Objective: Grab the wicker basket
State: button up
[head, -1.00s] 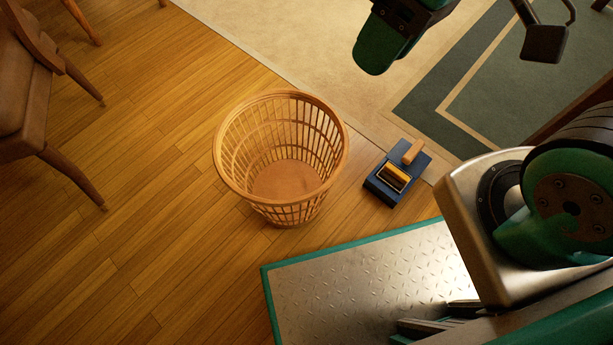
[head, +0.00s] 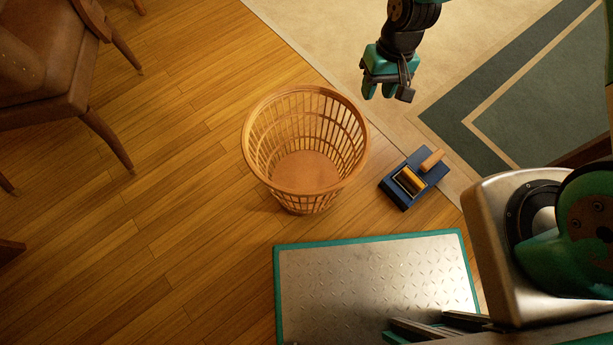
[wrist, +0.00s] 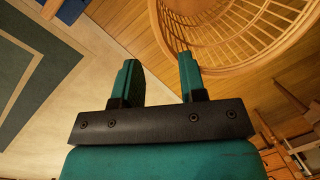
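The wicker basket (head: 306,150) stands upright on the wooden floor near the middle of the head view. It is round, slatted, open at the top and empty. My gripper (head: 379,92) is to the right of and beyond the basket's rim in the head view, apart from it. In the wrist view the gripper's two green fingers (wrist: 160,80) are spread with nothing between them. The basket (wrist: 235,38) shows there at the upper right, past the right fingertip, with part of it out of frame.
A blue block-like item with a wooden handle (head: 414,178) lies on the floor right of the basket. A brown leather chair (head: 50,65) stands at the left. A pale rug (head: 330,40) with a dark green area lies beyond. Wooden floor left of the basket is clear.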

jog(key=b, duration=0.4)
send_over(357, 135)
jog(key=d, duration=0.1)
jog(key=f, duration=0.9)
jog(key=shift+w+f, duration=0.3)
jog(key=shift+w, duration=0.1)
jog(key=shift+s+a+f+b, duration=0.15)
jog(key=shift+f+b, duration=0.5)
jog(key=shift+f, duration=0.6)
jog(key=shift+w+a+f+b, duration=0.15)
jog(key=shift+f+b, duration=0.45)
jog(key=shift+f, duration=0.6)
jog(key=shift+s+f, duration=0.1)
grip_shut()
